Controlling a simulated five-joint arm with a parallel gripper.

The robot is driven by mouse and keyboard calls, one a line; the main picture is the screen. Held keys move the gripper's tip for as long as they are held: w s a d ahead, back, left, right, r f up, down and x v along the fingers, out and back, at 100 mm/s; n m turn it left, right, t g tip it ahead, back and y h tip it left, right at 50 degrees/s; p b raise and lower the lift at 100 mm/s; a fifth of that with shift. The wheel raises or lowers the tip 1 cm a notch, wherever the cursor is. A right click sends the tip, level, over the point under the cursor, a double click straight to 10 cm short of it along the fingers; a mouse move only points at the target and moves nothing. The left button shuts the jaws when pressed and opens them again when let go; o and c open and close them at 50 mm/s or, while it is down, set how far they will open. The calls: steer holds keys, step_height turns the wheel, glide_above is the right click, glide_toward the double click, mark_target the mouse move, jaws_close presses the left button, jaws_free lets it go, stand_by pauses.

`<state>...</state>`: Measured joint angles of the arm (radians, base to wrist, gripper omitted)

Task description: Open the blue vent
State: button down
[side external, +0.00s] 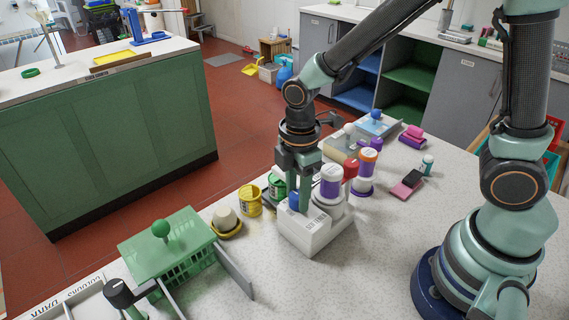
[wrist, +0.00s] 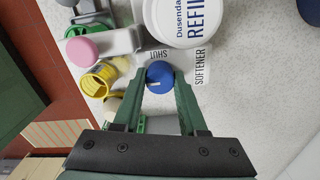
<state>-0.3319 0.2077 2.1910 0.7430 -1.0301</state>
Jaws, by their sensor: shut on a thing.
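The blue vent (wrist: 160,73) is a small round blue knob on a white block marked "SHUT" and "SOFTENER" in the wrist view. A thin pale line marks its face. My gripper (wrist: 160,80) is shut on the knob, with a green finger on either side. In the side view my gripper (side external: 299,203) points down at the white block (side external: 313,232), and only a bit of the blue knob (side external: 293,198) shows by the fingers.
A white and purple refill bottle (side external: 330,181) stands on the block, close right of my gripper. Yellow (side external: 250,200) and green (side external: 276,186) cups stand to the left. A green basket (side external: 175,262) is at front left. The counter at front right of the block is clear.

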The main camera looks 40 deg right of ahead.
mark_target(297, 195)
steer(key=c, duration=0.7)
jaws_free()
steer(key=shift+c, duration=0.2)
steer(key=shift+r, duration=0.15)
step_height(297, 195, up, 12)
